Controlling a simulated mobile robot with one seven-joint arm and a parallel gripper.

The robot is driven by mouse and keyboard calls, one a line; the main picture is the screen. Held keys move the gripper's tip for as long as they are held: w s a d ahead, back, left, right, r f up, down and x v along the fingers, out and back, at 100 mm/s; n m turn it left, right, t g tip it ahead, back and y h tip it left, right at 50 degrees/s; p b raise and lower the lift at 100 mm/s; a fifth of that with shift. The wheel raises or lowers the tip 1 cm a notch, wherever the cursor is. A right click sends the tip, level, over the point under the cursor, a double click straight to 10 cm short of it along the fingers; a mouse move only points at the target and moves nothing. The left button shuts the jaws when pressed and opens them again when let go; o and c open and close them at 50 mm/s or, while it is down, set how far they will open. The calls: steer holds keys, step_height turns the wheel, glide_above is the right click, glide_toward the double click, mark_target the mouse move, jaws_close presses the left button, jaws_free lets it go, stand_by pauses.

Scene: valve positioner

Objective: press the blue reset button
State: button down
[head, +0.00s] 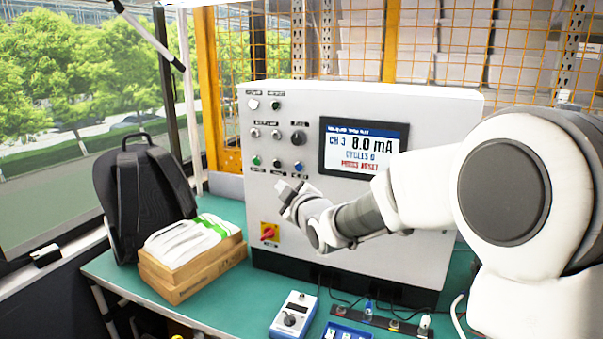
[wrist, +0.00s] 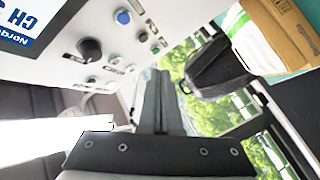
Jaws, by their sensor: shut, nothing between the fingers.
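The blue reset button (head: 298,166) is at the right end of the bottom row on the white control cabinet's face. It also shows in the wrist view (wrist: 123,17), near the top edge. My gripper (head: 281,187) is in front of the cabinet, a little below and left of the blue button in the head view. Its dark fingers (wrist: 154,72) are shut with nothing between them. In the wrist view the fingertips appear apart from the button; the exact gap to the panel cannot be told.
The cabinet has a screen (head: 362,148) reading CH 3, 8.0 mA, with a red line below. A black knob (head: 298,137) is above the blue button, a green button (head: 257,160) to its left. A red-and-yellow switch (head: 269,233) is lower. Boxes (head: 190,262) and a backpack (head: 143,195) stand left.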

mark_target(299, 167)
steer(key=shift+w+a, duration=0.1)
steer(key=shift+a, duration=0.1)
steer(key=shift+w, duration=0.1)
steer(key=shift+w+d+p, duration=0.5)
steer(key=shift+w+p, duration=0.2)
steer(key=shift+w, duration=0.65)
steer(key=shift+w+d+p, duration=0.55)
steer(key=shift+w+p, duration=0.1)
steer(key=shift+w, duration=0.7)
steer(key=shift+w+d+p, duration=0.5)
steer(key=shift+w+p, duration=0.2)
steer(key=shift+w, duration=0.65)
steer(key=shift+w+d+b, duration=0.15)
steer(key=shift+w+b, duration=0.15)
steer(key=shift+w, duration=0.1)
